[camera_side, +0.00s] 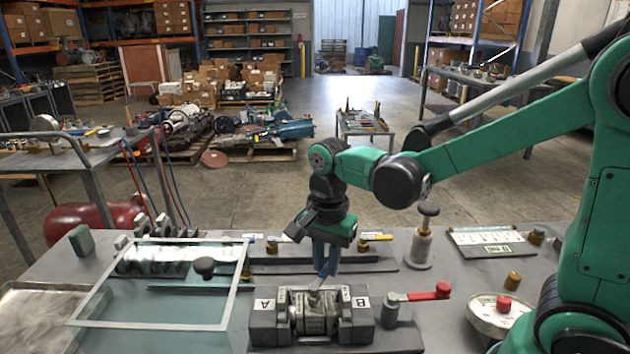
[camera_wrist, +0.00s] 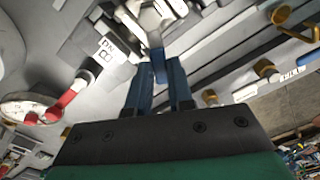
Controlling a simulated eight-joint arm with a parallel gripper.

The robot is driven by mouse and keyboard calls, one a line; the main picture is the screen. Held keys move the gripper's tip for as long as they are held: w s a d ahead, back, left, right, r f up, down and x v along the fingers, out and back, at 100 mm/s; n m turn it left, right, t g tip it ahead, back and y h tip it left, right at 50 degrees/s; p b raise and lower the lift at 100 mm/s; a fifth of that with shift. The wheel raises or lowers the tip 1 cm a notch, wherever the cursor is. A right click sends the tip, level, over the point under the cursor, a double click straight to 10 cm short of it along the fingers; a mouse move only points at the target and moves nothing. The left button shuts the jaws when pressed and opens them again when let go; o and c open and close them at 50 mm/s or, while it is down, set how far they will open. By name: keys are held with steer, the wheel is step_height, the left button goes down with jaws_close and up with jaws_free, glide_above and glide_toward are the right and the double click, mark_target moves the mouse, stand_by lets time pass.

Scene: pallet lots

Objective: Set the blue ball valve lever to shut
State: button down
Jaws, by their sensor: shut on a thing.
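The valve is a pale metal body (camera_side: 314,312) clamped between two grey blocks marked A (camera_side: 265,305) and B (camera_side: 360,303). Its lever has a bare metal stem (camera_wrist: 154,40) and a blue grip (camera_wrist: 158,70). The grip shows between the finger ends in the wrist view. My gripper (camera_side: 325,272) points down over the valve with its blue fingers, and is shut on the lever. It also shows in the wrist view (camera_wrist: 160,80). In the side view the fingers hide most of the lever, and I cannot tell its exact angle there.
A red-handled valve (camera_side: 425,294) stands just right of block B. A glass-topped frame (camera_side: 75,318) lies at left, a round gauge (camera_side: 490,318) at right, and a knobbed post (camera_side: 420,240) behind right.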

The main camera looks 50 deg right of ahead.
steer(key=n, duration=0.2)
steer(key=w+n, duration=0.1)
steer(key=n, duration=0.1)
steer(key=a+n, duration=0.1)
steer(key=shift+w+n, duration=0.4)
steer(key=shift+a, duration=0.1)
steer(key=c, duration=0.8)
jaws_free()
step_height(320, 180, up, 6)
steer(key=shift+f, duration=0.2)
